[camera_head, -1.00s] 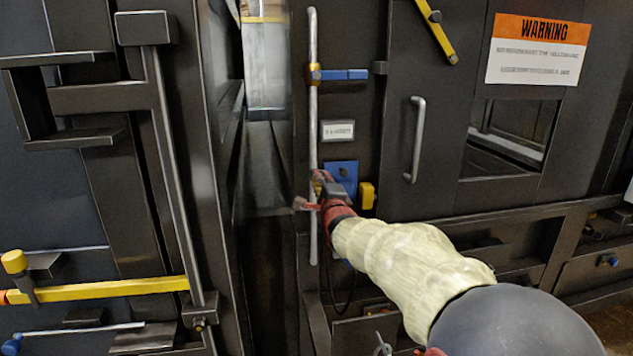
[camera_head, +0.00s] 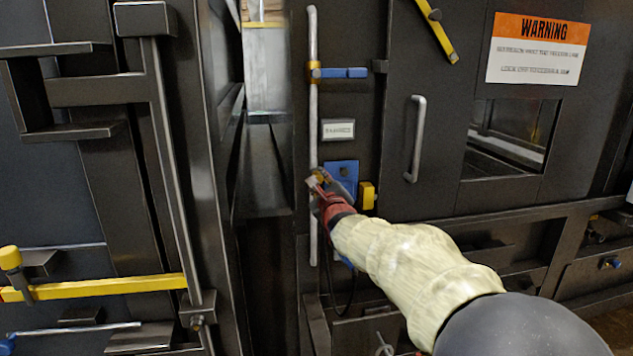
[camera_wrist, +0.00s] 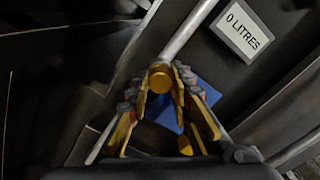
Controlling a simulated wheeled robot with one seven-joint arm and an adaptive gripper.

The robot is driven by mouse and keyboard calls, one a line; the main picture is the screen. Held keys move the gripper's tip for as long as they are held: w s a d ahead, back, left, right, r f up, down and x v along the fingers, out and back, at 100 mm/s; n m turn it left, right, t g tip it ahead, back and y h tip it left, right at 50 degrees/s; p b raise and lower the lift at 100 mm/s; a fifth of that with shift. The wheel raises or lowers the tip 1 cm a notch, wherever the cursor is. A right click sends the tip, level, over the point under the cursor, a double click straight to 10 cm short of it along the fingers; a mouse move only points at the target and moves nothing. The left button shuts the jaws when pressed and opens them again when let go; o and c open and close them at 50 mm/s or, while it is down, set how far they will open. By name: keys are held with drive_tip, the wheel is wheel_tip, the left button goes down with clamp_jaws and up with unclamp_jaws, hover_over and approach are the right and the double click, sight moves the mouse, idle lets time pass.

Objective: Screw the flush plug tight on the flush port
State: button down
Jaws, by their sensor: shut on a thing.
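My gripper (camera_head: 318,184) is at the blue plate (camera_head: 342,172), beside the vertical grey pipe (camera_head: 313,120). In the wrist view, the fingers of my gripper (camera_wrist: 161,84) are closed around a round brass piece, which looks like the flush plug (camera_wrist: 160,77). Its round face shows between the fingertips. The blue plate (camera_wrist: 196,104) lies behind the fingers. The flush port is hidden by the plug and my fingers, so I cannot tell how tightly the plug sits.
A yellow block (camera_head: 367,195) is just right of my gripper. A blue-handled valve (camera_head: 343,73) is higher on the pipe. A label (camera_head: 338,130) reading "0 LITRES" is above the plate. A door handle (camera_head: 415,140) stands out to the right.

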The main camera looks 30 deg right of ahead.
drive_tip(key=shift+r+m, duration=0.3)
drive_tip(key=shift+m, duration=0.1)
drive_tip(key=m, duration=0.4)
drive_tip(key=shift+r, duration=0.1)
drive_tip(key=shift+p, duration=0.9)
drive_tip(key=p, duration=0.6)
drive_tip(key=shift+w+r+m, duration=0.15)
drive_tip(key=shift+r+m, duration=0.05)
drive_tip(key=shift+m, duration=0.1)
drive_tip(key=p, duration=0.7)
drive_tip(key=shift+m, duration=0.3)
drive_tip(key=shift+f, duration=0.2)
